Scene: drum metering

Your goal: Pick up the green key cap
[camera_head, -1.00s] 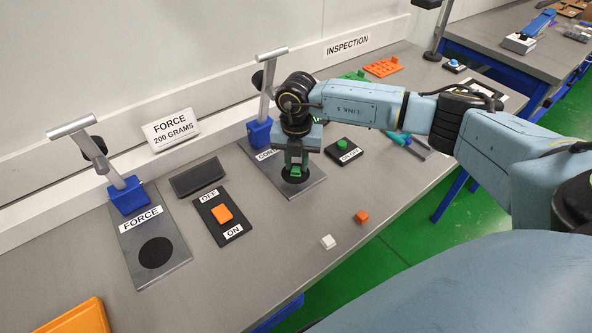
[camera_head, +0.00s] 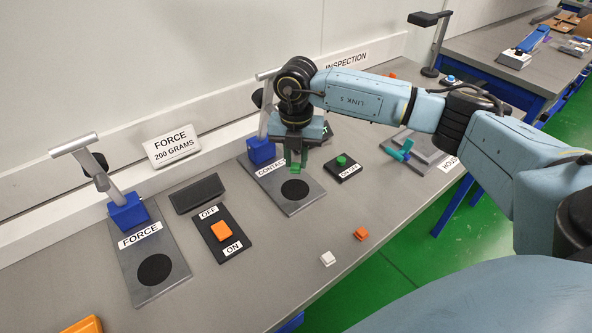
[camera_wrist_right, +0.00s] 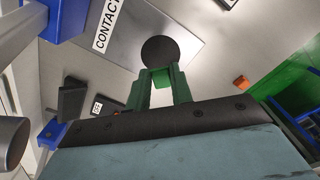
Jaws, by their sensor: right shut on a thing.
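My right gripper (camera_head: 295,165) is above the contact station plate (camera_head: 310,192), just behind its black disc (camera_head: 295,190) in the head view. It is shut on the green key cap (camera_head: 295,168). In the right wrist view the key cap (camera_wrist_right: 161,97) sits between the two green fingers of the gripper (camera_wrist_right: 163,84), with the black disc (camera_wrist_right: 166,55) beyond it, bare. The cap appears clear of the plate. My left gripper is not in view.
A white cap (camera_head: 327,258) and an orange cap (camera_head: 361,233) lie on the table in front. A switch block with a green button (camera_head: 342,160) stands right of the plate. The force station (camera_head: 150,240) and an orange switch (camera_head: 221,231) are to the left. The front table is mostly clear.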

